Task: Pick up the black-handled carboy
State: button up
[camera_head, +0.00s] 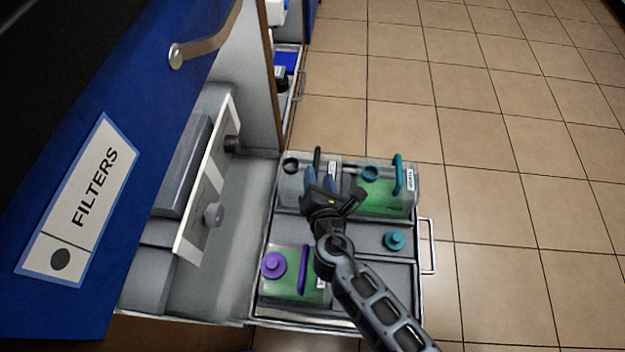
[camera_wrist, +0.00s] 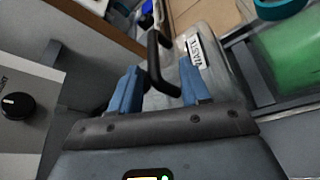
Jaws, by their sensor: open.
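The black-handled carboy (camera_head: 290,184) stands in the back left compartment of the pulled-out drawer. It looks clear, with a white label and a black opening on top. Its black handle (camera_head: 317,158) rises just beyond my gripper (camera_head: 322,187). In the wrist view the black handle (camera_wrist: 159,62) stands between the two blue fingers of my gripper (camera_wrist: 158,84), and the label reads WASTE. The jaws are open, one finger on each side of the handle. I cannot tell whether either finger touches it.
A green-filled carboy with a teal handle (camera_head: 397,174) stands close to the right. A purple-handled carboy (camera_head: 302,270) is at the front left, and a teal cap (camera_head: 394,240) lies at the right. The cabinet wall and FILTERS door (camera_head: 85,200) are left; open floor lies right.

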aim_at(316, 160)
jog(key=b+x, duration=0.1)
jog(key=x, duration=0.1)
jog(key=r+x, duration=0.1)
jog(key=x, duration=0.2)
jog(key=shift+w+b, duration=0.35)
jog(key=shift+w, duration=0.1)
jog(key=shift+c, duration=0.2)
jog(key=shift+a, duration=0.1)
grip_shut()
